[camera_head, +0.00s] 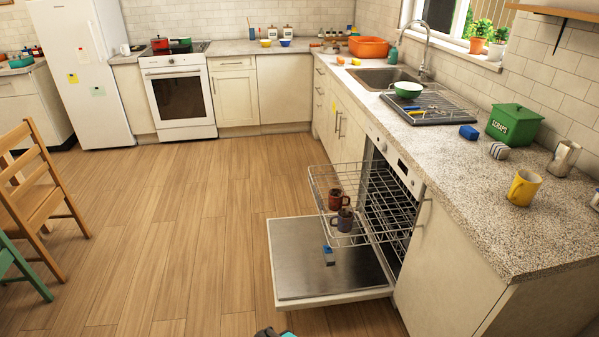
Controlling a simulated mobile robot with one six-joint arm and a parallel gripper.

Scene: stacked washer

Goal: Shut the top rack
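The dishwasher's wire top rack (318,186) is pulled out to the left, over the lowered door (300,268). A reddish-brown mug (335,200) and a dark grey-purple mug (345,220) stand in its outer part. The rack's inner part reaches into the open dishwasher. A dark and teal piece of what seems to be my gripper (273,332) just shows at the bottom edge, well apart from the rack. Its fingers cannot be made out.
The lowered door lies flat low over the floor, with a small blue item (328,250) on its inner face. The wooden floor (190,230) left of it is clear. A wooden chair (35,195) stands at the far left. The counter (480,200) runs above the dishwasher.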

